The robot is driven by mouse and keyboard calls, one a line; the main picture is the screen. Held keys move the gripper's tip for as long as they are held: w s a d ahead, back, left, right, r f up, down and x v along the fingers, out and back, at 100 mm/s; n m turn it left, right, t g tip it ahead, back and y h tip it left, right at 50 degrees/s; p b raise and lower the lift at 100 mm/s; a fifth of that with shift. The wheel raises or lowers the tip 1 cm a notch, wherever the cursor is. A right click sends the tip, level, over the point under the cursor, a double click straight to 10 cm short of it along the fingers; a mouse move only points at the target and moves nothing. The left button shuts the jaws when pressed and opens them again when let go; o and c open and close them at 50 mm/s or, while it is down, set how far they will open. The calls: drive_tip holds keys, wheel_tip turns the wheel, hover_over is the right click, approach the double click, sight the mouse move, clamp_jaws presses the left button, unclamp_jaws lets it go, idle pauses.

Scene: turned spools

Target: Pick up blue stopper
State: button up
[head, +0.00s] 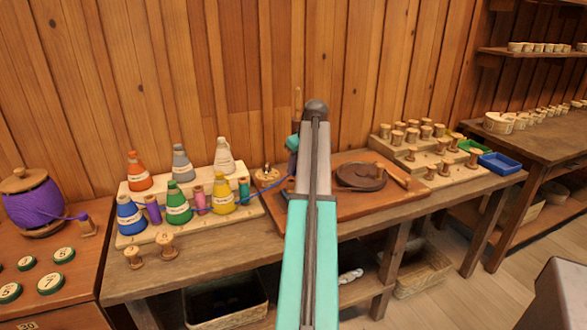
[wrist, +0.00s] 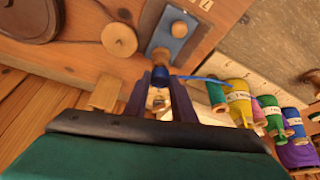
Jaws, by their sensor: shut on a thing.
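In the wrist view my gripper (wrist: 160,84) reaches up from the bottom edge, with its two dark fingers close together. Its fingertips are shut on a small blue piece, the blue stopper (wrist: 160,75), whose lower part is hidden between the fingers. A brownish round part shows just beyond the stopper. It is held close to a blue plate with a wooden knob (wrist: 178,29); I cannot tell whether they touch.
A stepped rack (head: 232,208) of coloured cones and spools stands left of my arm. A blue thread (wrist: 207,79) runs from near my fingertips toward the spools. A dark round disc (head: 361,176) lies right of my arm. Stepped spools (head: 441,170) and a blue tray (head: 499,164) stand farther right.

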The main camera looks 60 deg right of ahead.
drive_tip(key=s+a+r+b, duration=0.1)
drive_tip(key=s+a, duration=0.4)
drive_tip(key=s, duration=0.8)
drive_tip(key=shift+r, duration=0.15)
drive_tip(key=shift+a, duration=0.1)
drive_tip(key=w+a+f+n, duration=0.2)
drive_tip(key=w+a, duration=2.3)
drive_tip(key=w, duration=0.2)
drive_tip(key=w+a, duration=0.3)
drive_tip(key=a, duration=0.9)
drive_tip(key=w+a+f+n+y, duration=0.1)
drive_tip(key=w+a, duration=0.2)
drive_tip(key=a, duration=1)
drive_tip(key=w+a, duration=0.3)
drive_tip(key=a, duration=1)
drive_tip(key=shift+f+n, duration=0.4)
drive_tip(key=shift+d, duration=0.1)
